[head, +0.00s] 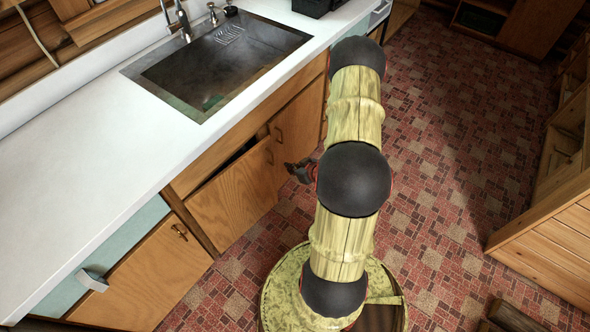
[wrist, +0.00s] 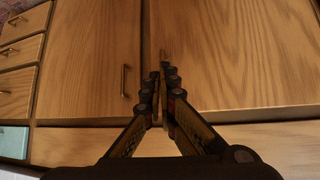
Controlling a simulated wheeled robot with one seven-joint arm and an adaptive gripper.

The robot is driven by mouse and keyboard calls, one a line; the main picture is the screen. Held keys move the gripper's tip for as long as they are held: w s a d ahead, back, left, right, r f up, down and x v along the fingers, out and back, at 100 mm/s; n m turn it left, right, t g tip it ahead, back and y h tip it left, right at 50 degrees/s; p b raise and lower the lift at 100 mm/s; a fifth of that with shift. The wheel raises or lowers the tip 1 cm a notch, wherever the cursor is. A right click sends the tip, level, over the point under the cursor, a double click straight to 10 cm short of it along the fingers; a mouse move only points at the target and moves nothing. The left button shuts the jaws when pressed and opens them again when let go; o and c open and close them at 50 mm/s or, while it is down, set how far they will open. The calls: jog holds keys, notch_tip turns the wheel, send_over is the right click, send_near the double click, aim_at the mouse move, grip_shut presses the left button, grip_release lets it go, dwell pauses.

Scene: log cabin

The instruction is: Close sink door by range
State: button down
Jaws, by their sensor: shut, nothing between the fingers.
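The wooden sink cabinet has two doors under the sink in the head view. The left door (head: 232,200) stands slightly ajar, with a dark gap along its top edge. The right door (head: 300,120) looks flush. My gripper (head: 302,171) is in front of these doors, close to their handles. In the wrist view, which looks upside down, my gripper (wrist: 164,78) is shut and empty near the seam between a door with a visible handle (wrist: 124,80) and a plain-looking panel (wrist: 235,55). I cannot tell whether the fingertips touch the wood. The range is not identifiable.
The sink (head: 218,65) is set in a white counter (head: 85,150). A lower cabinet door (head: 155,270) and a teal drawer (head: 120,250) are at lower left. Patterned floor (head: 440,150) is open to the right, up to a wooden structure (head: 550,240).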

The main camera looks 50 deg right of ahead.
jog(key=w+d+f+b, duration=0.1)
jog(key=w+f+b, duration=0.1)
jog(key=w, duration=0.5)
jog(key=shift+d, duration=0.2)
jog(key=shift+n+y, duration=0.3)
jog(key=shift+n, duration=0.1)
jog(key=w, duration=0.2)
jog(key=w+d+p, duration=0.1)
jog(key=w, duration=0.2)
jog(key=shift+w+d, duration=0.15)
jog(key=shift+w, duration=0.2)
jog(key=shift+r, duration=0.1)
